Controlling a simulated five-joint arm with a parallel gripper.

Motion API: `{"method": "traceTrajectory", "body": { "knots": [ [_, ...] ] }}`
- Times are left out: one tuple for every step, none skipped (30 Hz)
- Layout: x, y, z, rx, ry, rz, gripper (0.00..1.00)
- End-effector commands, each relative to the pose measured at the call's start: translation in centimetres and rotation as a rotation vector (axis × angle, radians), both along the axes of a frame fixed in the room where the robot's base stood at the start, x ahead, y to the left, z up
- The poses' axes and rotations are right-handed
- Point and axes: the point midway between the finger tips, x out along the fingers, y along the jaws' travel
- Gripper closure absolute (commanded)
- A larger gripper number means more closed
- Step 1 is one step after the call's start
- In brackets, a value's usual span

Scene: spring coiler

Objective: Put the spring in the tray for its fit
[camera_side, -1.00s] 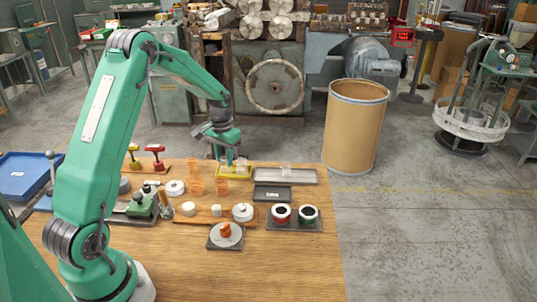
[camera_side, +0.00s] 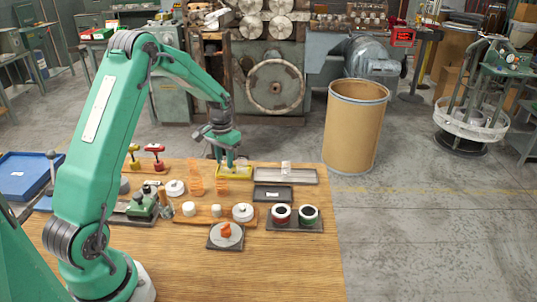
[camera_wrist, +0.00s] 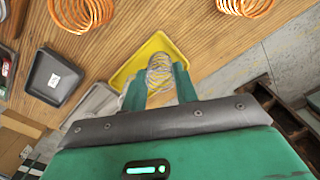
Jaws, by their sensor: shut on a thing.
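My gripper (camera_side: 229,164) is at the yellow tray (camera_side: 233,175) at the far edge of the bench. In the wrist view, my gripper (camera_wrist: 159,76) is shut on a silvery wire spring (camera_wrist: 160,72), which sits between the two green fingers. The yellow tray (camera_wrist: 142,52) shows behind and around the spring in that view. I cannot tell whether the spring touches the tray floor. A light grey tray (camera_side: 304,178) with a label lies to the right of the yellow one. A dark grey tray (camera_side: 266,197) with a label lies in front of it.
Two spools (camera_side: 281,213) sit on a dark plate. A round plate (camera_side: 226,240) bears an orange piece. The bench's front right is clear.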

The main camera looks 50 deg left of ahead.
Motion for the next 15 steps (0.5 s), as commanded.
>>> {"method": "traceTrajectory", "body": {
  "knots": [
    [-0.02, -0.01, -0.1, 0.0, 0.001, 0.0, 0.83],
    [-0.02, -0.01, -0.14, 0.0, 0.001, 0.0, 0.83],
    [-0.01, 0.0, -0.18, 0.0, 0.001, 0.0, 0.83],
    [-0.01, 0.0, -0.21, 0.0, 0.001, 0.0, 0.83],
    [-0.01, 0.0, -0.24, 0.0, 0.0, 0.0, 0.83],
    [-0.01, 0.0, -0.21, 0.0, 0.0, 0.0, 0.83],
    [-0.01, 0.0, -0.21, 0.0, 0.0, 0.0, 0.83],
    [-0.01, 0.0, -0.21, 0.0, 0.0, 0.0, 0.83],
    [0.0, 0.0, -0.21, 0.0, 0.0, 0.0, 0.83],
    [0.0, 0.0, -0.21, 0.0, 0.0, 0.0, 0.67],
    [0.0, 0.0, -0.21, 0.0, 0.0, 0.0, 0.61],
    [0.0, 0.0, -0.21, 0.0, 0.0, 0.0, 0.53],
    [0.0, 0.0, -0.21, 0.0, 0.0, 0.0, 0.47],
    [0.0, 0.0, -0.21, 0.0, 0.0, 0.0, 0.45],
    [0.0, 0.0, -0.2, 0.0, 0.0, 0.0, 0.45]
  ]
}}
